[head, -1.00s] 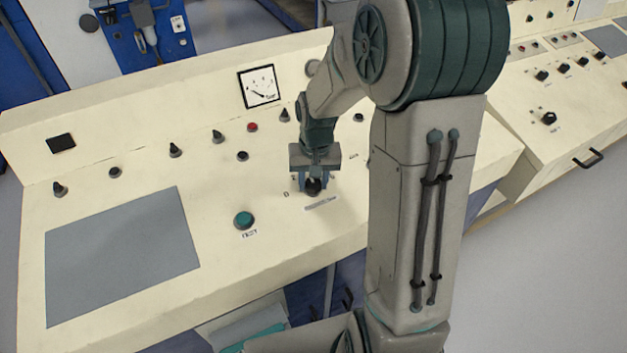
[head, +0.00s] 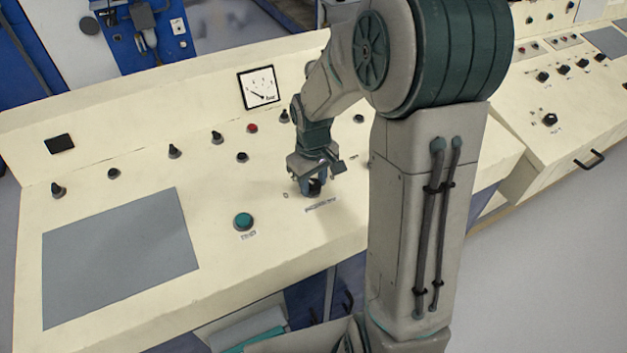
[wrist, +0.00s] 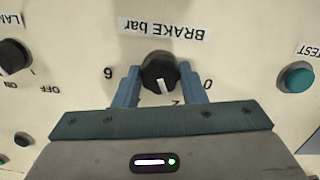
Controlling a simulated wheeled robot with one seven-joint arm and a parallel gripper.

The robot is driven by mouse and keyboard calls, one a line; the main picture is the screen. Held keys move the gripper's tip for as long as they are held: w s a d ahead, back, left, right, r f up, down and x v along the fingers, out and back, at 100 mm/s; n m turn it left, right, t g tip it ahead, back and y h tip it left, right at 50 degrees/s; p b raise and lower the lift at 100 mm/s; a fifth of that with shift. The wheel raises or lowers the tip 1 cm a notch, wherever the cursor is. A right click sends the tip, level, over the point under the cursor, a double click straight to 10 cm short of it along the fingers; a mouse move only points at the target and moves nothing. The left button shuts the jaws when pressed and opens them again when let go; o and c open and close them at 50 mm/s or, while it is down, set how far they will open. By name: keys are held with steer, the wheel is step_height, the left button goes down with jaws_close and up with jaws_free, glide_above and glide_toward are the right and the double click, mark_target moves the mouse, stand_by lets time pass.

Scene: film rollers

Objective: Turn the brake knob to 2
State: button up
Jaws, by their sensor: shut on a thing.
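The brake knob (wrist: 158,70) is black and round, under an upside-down "BRAKE bar" label (wrist: 161,29) in the wrist view. Its white pointer mark points down and slightly right, close to the partly covered 2. The 6 shows left of the knob and the 0 to the right; no 4 is visible. My gripper (wrist: 159,84) has its blue fingers on both sides of the knob, shut on it. In the head view my gripper (head: 311,190) is at the desk panel, turned at an angle, and mostly hides the knob.
A green TEST button (head: 243,221) sits left of the gripper in the head view. A LAMP switch (wrist: 12,56) is at the wrist view's left edge. A dial gauge (head: 259,88) is on the upright back panel. Several small knobs line the desk behind.

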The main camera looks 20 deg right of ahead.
mark_target(313, 185)
stand_by(0.4)
steer(key=o, duration=1)
step_height(313, 185, up, 14)
steer(key=shift+s, duration=0.15)
steer(key=shift+a, duration=0.1)
steer(key=s+f+m+t, duration=0.1)
steer(key=s+m, duration=0.3)
steer(key=s, duration=1.2)
steer(key=shift+s+f+m+t, duration=0.2)
steer(key=shift+f+m+t, duration=0.1)
steer(key=shift+t, duration=0.5)
